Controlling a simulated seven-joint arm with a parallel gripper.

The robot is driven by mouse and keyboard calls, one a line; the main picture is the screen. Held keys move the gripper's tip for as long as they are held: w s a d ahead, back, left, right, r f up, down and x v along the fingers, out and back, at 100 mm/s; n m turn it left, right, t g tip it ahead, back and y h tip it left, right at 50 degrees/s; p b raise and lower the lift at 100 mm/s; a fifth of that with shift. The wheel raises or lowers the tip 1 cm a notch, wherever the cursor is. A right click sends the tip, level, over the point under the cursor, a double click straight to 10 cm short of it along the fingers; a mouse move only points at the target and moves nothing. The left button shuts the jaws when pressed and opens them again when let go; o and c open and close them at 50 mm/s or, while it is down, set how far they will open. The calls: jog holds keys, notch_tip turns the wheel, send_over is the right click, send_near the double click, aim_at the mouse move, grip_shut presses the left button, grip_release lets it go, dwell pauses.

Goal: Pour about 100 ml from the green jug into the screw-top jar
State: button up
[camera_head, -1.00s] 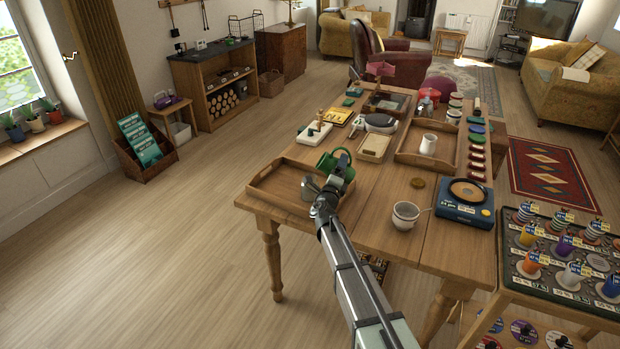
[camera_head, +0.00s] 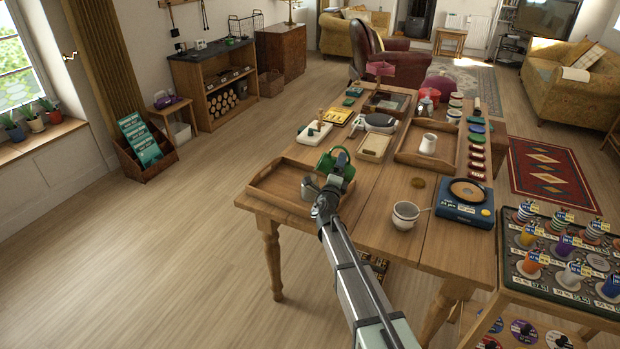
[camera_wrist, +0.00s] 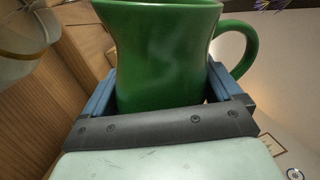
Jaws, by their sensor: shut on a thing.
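The green jug (camera_head: 326,162) is in my gripper (camera_head: 340,168), held above the right part of a wooden tray at the near-left end of the table. In the wrist view the jug (camera_wrist: 160,50) fills the space between the two blue fingers (camera_wrist: 160,92), with its handle on the right. A greyish jar-like vessel (camera_head: 309,188) stands in the tray just left of my wrist and is partly hidden; it may be the screw-top jar. A pale rounded vessel (camera_wrist: 22,40) shows at the wrist view's upper left. The liquid in the jug is not visible.
The wooden tray (camera_head: 263,193) has low walls. A second tray (camera_head: 400,157) holds a white jug (camera_head: 428,144). Bare tabletop lies between them.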

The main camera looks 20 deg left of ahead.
jog(key=shift+r+n, duration=0.45)
jog(key=shift+n, duration=0.25)
dwell(1.0)
jog(key=shift+a+f+n+y, duration=0.1)
jog(key=shift+a+n+y, duration=0.2)
jog(key=shift+n+y, duration=0.35)
dwell(0.9)
jog(key=shift+d+h, duration=0.1)
jog(key=shift+h, duration=0.15)
jog(key=shift+d+m, duration=0.4)
jog(key=shift+m, duration=0.05)
jog(key=shift+w+f+m+h, duration=0.1)
jog(key=shift+f+m+h, duration=0.35)
jog(key=shift+m, duration=0.75)
jog(key=shift+m+h, duration=0.35)
jog(key=shift+m, duration=0.85)
jog(key=shift+f+m, duration=0.35)
jog(key=shift+m, duration=0.25)
jog(key=shift+a+f, duration=0.1)
